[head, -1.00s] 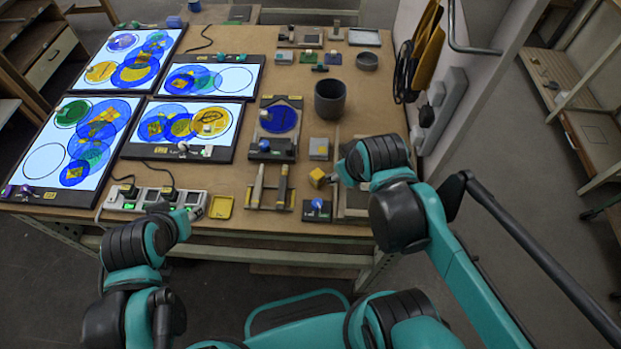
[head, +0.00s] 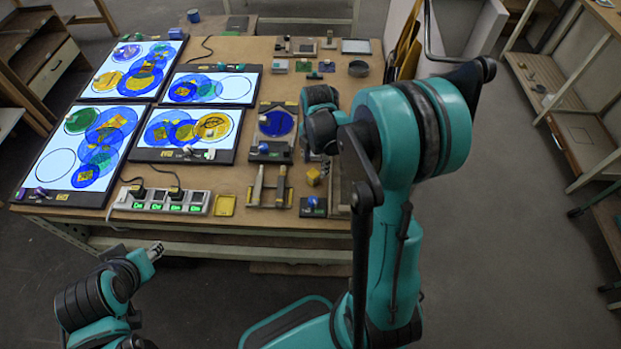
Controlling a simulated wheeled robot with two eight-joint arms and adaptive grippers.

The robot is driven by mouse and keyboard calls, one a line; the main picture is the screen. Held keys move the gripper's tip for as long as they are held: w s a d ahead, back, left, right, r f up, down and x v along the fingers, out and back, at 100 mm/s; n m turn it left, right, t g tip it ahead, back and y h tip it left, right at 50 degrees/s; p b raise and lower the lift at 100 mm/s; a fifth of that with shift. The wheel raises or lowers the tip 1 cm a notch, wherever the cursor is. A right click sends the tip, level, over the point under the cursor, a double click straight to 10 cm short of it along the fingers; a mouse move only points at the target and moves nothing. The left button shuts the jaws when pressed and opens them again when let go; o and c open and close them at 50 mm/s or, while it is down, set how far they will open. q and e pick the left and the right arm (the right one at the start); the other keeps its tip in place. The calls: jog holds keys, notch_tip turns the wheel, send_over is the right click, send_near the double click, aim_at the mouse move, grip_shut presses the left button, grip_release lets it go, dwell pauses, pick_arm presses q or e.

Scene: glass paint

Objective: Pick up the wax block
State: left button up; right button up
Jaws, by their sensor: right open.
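A small yellow block (head: 313,176), which looks like the wax block, sits near the front right of the wooden table, right of the wooden-handled tools. My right gripper (head: 326,166) points down close behind and to the right of it. Its jaws are open, small and partly hidden by my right arm. The block is not between them as far as I can see; whether they touch it, I cannot tell. My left gripper (head: 156,250) is off the table's front edge at lower left, apart from everything; its jaws are too small to read.
Several lit panels with coloured glass circles (head: 187,134) fill the table's left. A power strip (head: 161,200) and a yellow tray (head: 225,206) lie in front. A small dark stand with a blue knob (head: 313,206) is just before the block. A dark round bowl (head: 358,68) stands at the back.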

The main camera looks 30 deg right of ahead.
aim_at(313, 173)
jog(key=f, duration=0.1)
jog(key=f+b, duration=0.1)
jog(key=f, duration=0.3)
jog(key=shift+a+b, duration=0.3)
jog(key=shift+a, duration=0.1)
jog(key=shift+f, duration=0.2)
grip_shut()
